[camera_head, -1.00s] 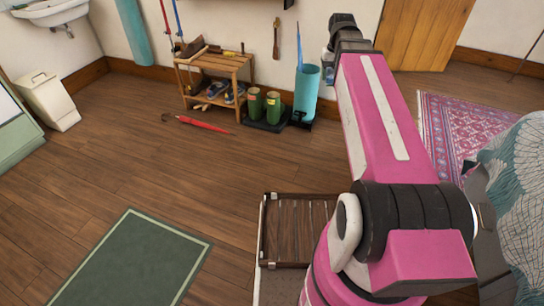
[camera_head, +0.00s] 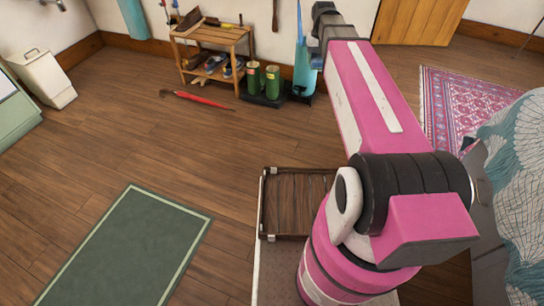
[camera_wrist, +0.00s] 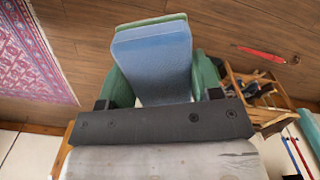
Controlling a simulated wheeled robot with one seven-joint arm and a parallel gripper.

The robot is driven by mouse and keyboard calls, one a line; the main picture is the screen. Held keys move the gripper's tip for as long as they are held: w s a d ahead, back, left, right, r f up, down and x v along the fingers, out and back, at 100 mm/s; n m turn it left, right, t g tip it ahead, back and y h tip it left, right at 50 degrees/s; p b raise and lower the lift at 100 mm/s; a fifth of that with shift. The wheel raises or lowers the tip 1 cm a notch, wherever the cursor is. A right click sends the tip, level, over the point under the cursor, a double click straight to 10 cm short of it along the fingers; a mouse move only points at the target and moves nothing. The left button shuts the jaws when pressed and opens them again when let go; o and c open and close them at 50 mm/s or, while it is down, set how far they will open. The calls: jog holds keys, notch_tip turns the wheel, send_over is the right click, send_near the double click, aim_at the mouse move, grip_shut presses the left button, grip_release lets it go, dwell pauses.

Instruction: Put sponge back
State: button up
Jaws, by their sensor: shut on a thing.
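A blue sponge (camera_wrist: 153,62) with a green layer along its far edge is in the wrist view. My gripper (camera_wrist: 162,93) is shut on the sponge, which sticks out beyond the dark gripper body. Green shapes flank the sponge on both sides; I cannot tell whether they are finger pads or things behind. In the head view the sponge cannot be made out, and my gripper is mostly hidden at the end of my pink arm.
A wooden bench (camera_head: 215,38) with shoes stands by the wall, beside green boots (camera_head: 272,80) and a blue bin (camera_head: 302,75). A red umbrella (camera_head: 197,99) lies on the floor. A green rug (camera_head: 130,250) and a brown wooden tray (camera_head: 294,203) are nearer. Open floor lies between.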

jog(key=w+a+f+n, duration=0.15)
jog(key=a+f, duration=0.35)
jog(key=f, duration=0.5)
jog(key=w+a+f, duration=0.3)
jog(key=a+f, duration=0.2)
jog(key=f, duration=0.5)
jog(key=w+a+f+n, duration=0.1)
jog(key=w+a+f, duration=0.3)
jog(key=f, duration=0.6)
jog(key=s+a+f+n, duration=0.1)
jog(key=s+a+f, duration=0.25)
jog(key=f, duration=0.65)
jog(key=s+a+f, duration=0.2)
jog(key=a+f, duration=0.2)
jog(key=f, duration=0.6)
jog(key=s+a+f+n, duration=0.1)
jog(key=s+a+f, duration=0.25)
jog(key=f, duration=0.65)
send_over(272, 157)
notch_tip(272, 157, down, 7)
jog(key=shift+s+f, duration=0.1)
jog(key=shift+f, duration=2)
